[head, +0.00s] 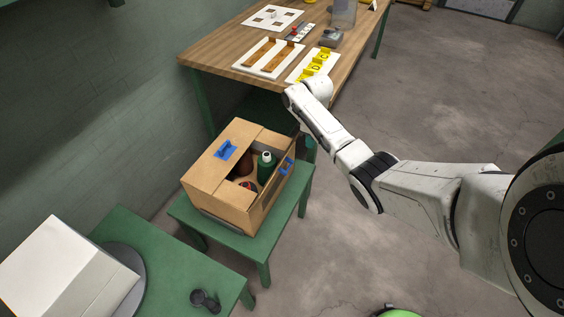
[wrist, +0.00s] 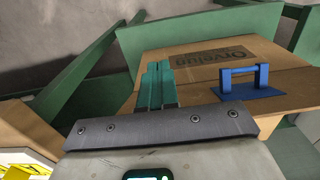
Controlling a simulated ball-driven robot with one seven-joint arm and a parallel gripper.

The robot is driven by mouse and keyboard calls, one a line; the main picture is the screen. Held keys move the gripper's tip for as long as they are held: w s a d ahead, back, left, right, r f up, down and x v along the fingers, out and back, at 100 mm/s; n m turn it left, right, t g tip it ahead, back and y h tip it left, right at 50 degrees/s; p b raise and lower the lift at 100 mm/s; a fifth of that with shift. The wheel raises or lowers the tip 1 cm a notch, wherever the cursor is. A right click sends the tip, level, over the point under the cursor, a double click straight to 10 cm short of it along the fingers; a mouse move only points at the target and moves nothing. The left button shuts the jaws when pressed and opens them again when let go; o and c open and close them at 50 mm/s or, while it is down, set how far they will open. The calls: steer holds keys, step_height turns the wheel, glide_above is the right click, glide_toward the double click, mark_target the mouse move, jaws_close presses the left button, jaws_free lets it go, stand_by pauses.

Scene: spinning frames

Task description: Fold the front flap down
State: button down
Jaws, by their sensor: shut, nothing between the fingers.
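An open cardboard box (head: 211,172) stands on a small green table. A top flap with a blue handle (head: 226,150) lies over its left part. Another blue handle (head: 286,166) shows at the box's right side; I cannot tell exactly how that flap is tilted. A green bottle (head: 266,168) with a white cap stands inside. My gripper's teal fingers (wrist: 158,86) are shut and empty in the wrist view, in front of a cardboard panel with dark print (wrist: 229,53). A blue handle (wrist: 245,82) is right of the fingers. Contact with the cardboard cannot be told. The fingertips are hard to see in the head view.
The small green table (head: 250,239) carries the box beside the wall. A wooden workbench (head: 216,53) with trays stands behind. Another green table (head: 165,246) with a white object (head: 62,268) is at lower left. Open concrete floor lies to the right.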

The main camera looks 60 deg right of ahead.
stand_by(0.4)
steer(key=shift+w+a+r+b, duration=0.1)
steer(key=shift+w+r+b, duration=0.3)
steer(key=shift+w, duration=0.7)
steer(key=shift+w+a+r+b, duration=0.1)
steer(key=shift+w+r+b, duration=0.3)
steer(key=shift+w, duration=0.65)
steer(key=shift+w+a+r+b, duration=0.1)
steer(key=shift+w+r+b, duration=0.3)
steer(key=shift+w, duration=0.7)
steer(key=shift+f, duration=0.1)
steer(key=w+b, duration=0.3)
steer(key=w, duration=0.1)
steer(key=shift+a+b, duration=0.1)
steer(key=shift+b, duration=0.25)
